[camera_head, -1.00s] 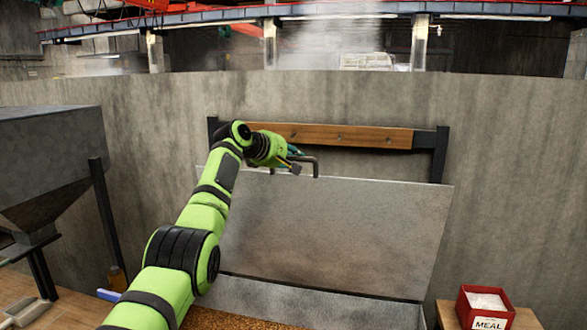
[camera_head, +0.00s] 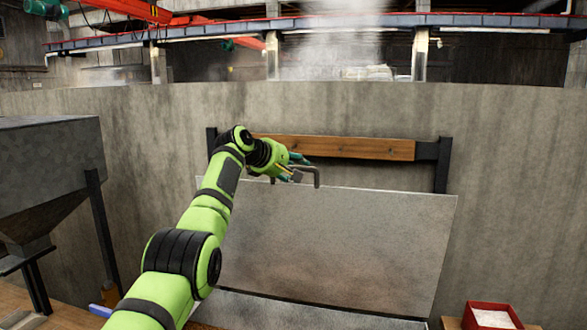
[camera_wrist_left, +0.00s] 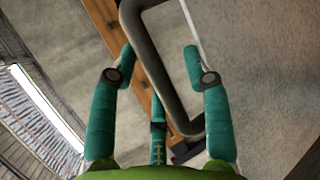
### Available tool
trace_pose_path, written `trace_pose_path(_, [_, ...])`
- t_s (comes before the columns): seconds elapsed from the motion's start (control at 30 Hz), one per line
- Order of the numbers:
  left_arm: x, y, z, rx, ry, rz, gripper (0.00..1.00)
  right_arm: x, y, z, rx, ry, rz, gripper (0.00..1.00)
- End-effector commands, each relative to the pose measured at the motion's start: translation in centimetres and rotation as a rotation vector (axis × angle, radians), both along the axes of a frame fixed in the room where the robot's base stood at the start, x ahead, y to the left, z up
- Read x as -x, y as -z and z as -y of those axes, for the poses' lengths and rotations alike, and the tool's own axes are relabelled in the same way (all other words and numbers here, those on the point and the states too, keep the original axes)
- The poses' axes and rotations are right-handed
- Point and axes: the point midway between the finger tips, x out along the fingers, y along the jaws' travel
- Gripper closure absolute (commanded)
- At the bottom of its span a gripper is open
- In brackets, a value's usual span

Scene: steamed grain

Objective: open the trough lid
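The trough lid (camera_head: 335,245) is a grey metal panel, standing raised and steeply tilted above the trough (camera_head: 300,312). Its handle (camera_head: 317,174) is a dark bent bar at the lid's top edge. My left gripper (camera_head: 297,172) is at this handle. In the left wrist view, the handle (camera_wrist_left: 153,62) passes between the parted teal fingers of the left gripper (camera_wrist_left: 158,58). The fingers are open, with visible gaps to the bar; a third finger lies below. My left arm hides part of the lid's left side. My right gripper is out of view.
A wooden rail (camera_head: 345,147) on black posts runs behind the lid, before a concrete wall (camera_head: 520,180). A grey hopper (camera_head: 50,165) stands at left. A red box (camera_head: 492,316) with white contents sits at lower right.

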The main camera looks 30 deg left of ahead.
Motion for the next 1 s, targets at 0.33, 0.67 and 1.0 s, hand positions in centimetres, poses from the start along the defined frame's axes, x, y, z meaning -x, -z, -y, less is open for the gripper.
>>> trace_pose_path(0.33, [0.8, -0.5, -0.3, 0.001, 0.0, 0.003, 0.51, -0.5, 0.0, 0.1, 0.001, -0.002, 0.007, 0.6])
trace_pose_path(0.67, [4.4, -2.2, -0.8, -0.002, -0.001, 0.004, 0.51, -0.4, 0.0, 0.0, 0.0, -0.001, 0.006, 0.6])
trace_pose_path(1.0, [9.3, -4.5, -1.5, 0.0, 0.0, 0.002, 0.51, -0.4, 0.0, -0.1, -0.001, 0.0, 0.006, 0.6])
